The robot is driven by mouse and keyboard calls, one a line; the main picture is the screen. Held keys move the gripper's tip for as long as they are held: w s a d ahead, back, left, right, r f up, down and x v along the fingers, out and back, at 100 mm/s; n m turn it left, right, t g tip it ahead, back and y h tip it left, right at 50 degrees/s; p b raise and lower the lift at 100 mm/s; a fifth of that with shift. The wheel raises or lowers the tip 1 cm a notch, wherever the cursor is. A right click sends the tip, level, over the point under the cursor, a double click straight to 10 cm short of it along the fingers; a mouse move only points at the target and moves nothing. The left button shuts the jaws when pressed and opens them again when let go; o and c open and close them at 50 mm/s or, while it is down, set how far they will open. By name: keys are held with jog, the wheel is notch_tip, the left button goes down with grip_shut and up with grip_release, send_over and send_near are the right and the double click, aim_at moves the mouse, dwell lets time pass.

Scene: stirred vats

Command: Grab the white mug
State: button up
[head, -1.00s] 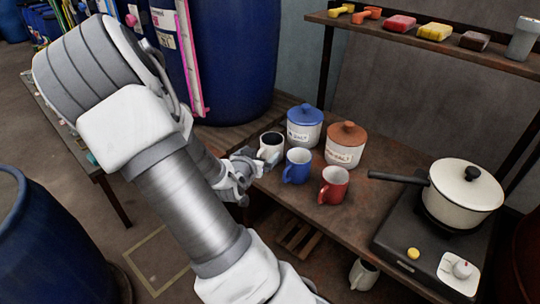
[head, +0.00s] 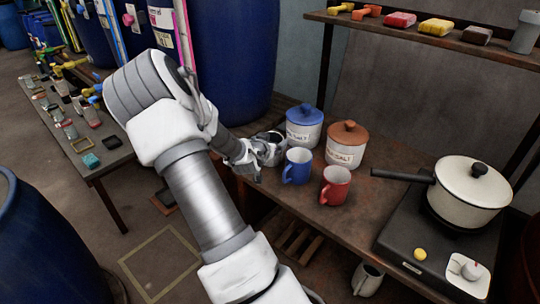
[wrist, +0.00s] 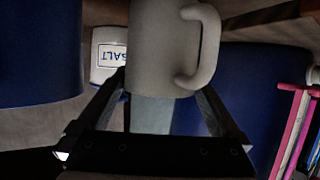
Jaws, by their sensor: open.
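The white mug (head: 274,136) stands at the left end of the brown workbench. In the head view my gripper (head: 266,153) covers much of it. In the wrist view the white mug (wrist: 160,48) appears between the two spread fingers of my gripper (wrist: 163,100), with its handle toward the right finger. The jaws are open; I cannot tell whether either finger touches the mug. Another whitish mug (head: 367,279) is low down below the bench.
A blue mug (head: 297,167) stands close right of my gripper, with a red mug (head: 335,186) beyond. Behind are a blue-lidded canister (head: 304,130) and an orange-lidded canister (head: 346,146). A pot (head: 466,192) sits on the hotplate at right.

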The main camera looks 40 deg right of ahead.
jog(key=c, duration=1.1)
jog(key=shift+c, duration=0.3)
jog(key=shift+r, duration=0.1)
